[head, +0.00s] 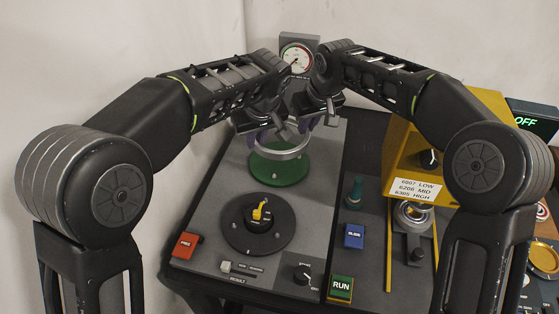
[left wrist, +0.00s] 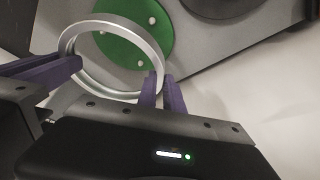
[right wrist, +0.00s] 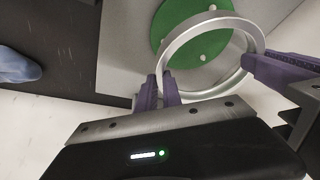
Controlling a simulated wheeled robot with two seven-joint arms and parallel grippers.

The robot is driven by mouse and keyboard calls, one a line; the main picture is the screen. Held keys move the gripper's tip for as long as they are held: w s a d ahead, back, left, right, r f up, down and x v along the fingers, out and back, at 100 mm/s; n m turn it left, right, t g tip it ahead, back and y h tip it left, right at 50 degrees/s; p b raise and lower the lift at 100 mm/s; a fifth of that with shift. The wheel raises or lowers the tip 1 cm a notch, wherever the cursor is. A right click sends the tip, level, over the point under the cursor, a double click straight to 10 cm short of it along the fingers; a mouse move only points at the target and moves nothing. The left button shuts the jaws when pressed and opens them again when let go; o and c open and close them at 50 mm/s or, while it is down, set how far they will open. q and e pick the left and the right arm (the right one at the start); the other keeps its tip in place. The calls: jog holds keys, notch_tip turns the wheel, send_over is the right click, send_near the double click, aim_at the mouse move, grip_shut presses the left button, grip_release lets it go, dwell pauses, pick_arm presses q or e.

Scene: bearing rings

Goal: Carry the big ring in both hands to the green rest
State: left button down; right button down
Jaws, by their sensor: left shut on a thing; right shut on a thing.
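The big ring (head: 279,156) is a silver metal hoop, held roughly level over the green rest (head: 279,175), a round green disc with small pale pegs. The ring looks raised above the disc; the exact gap is hard to tell. My left gripper (head: 253,138) is shut on the ring's left side. My right gripper (head: 304,124) is shut on its right side. In the left wrist view the left purple fingers (left wrist: 160,90) pinch the rim. In the right wrist view the right fingers (right wrist: 158,90) do the same.
A pressure gauge (head: 298,57) stands behind the rest. A red button (head: 186,245), blue button (head: 354,236) and green RUN button (head: 341,288) sit nearer. A yellow housing (head: 411,157) stands right.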

pick_arm(q)
jog(key=shift+a+f, duration=0.15)
jog(key=shift+a, duration=0.1)
pick_arm(e)
jog(key=shift+w+d, duration=0.2)
jog(key=shift+d, duration=0.05)
